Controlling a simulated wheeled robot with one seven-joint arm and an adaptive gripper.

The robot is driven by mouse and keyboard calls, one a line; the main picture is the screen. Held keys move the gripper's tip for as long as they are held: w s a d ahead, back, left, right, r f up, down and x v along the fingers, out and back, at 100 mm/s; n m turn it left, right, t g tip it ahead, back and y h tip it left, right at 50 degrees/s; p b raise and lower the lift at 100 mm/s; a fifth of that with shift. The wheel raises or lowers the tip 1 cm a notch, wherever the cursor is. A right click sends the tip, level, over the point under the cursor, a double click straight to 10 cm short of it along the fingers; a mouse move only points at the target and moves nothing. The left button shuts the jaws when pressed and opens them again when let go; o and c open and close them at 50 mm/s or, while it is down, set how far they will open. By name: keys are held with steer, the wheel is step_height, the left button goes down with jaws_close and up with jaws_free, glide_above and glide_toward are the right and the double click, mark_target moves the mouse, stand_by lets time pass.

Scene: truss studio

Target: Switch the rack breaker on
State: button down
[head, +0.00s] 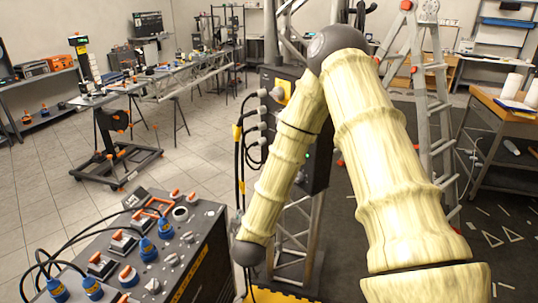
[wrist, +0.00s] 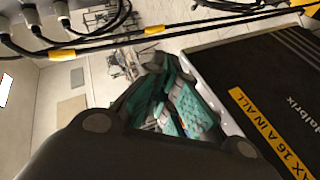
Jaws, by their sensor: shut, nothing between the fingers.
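A dark upright cabinet (head: 317,165) stands at the truss, partly hidden behind my arm. A small green light (head: 308,155) shows on it, and a yellow plate (head: 286,88) sits near its top. I cannot make out for certain which part is the rack breaker, or its position. In the wrist view, my gripper (wrist: 178,98) is shut and empty, its teal-padded fingers close together. A black panel (wrist: 250,60) marked "halbrix", with a yellow label (wrist: 270,130), is to its right. My gripper cannot be made out in the head view.
Grey plugs (head: 262,125) and black cables run down the cabinet's left side; plugs also show in the wrist view (wrist: 28,15). A sloped box (head: 135,250) with blue plugs and knobs stands at lower left. A ladder (head: 425,90) and a wooden bench (head: 500,115) are at right.

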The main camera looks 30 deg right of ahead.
steer(key=w+d+r+h, duration=0.2)
steer(key=d+r, duration=0.1)
steer(key=r, duration=0.5)
steer(key=w+d+r+n+h, duration=0.1)
steer(key=w+d+r+h, duration=0.1)
steer(key=r, duration=0.5)
steer(key=d+h, duration=0.1)
steer(key=d, duration=0.1)
steer(key=shift+d+r+t, duration=0.3)
steer(key=shift+r+t, duration=0.05)
steer(key=shift+t, duration=0.05)
steer(key=shift+w+p, duration=0.1)
steer(key=shift+p, duration=0.2)
steer(key=s+d+p+x, duration=0.2)
steer(key=p+x, duration=0.4)
steer(key=x, duration=0.6)
steer(key=shift+w+d+f, duration=0.2)
steer(key=shift+w+d, duration=0.15)
steer(key=shift+a+f+b, duration=0.35)
steer(key=shift+f, duration=0.25)
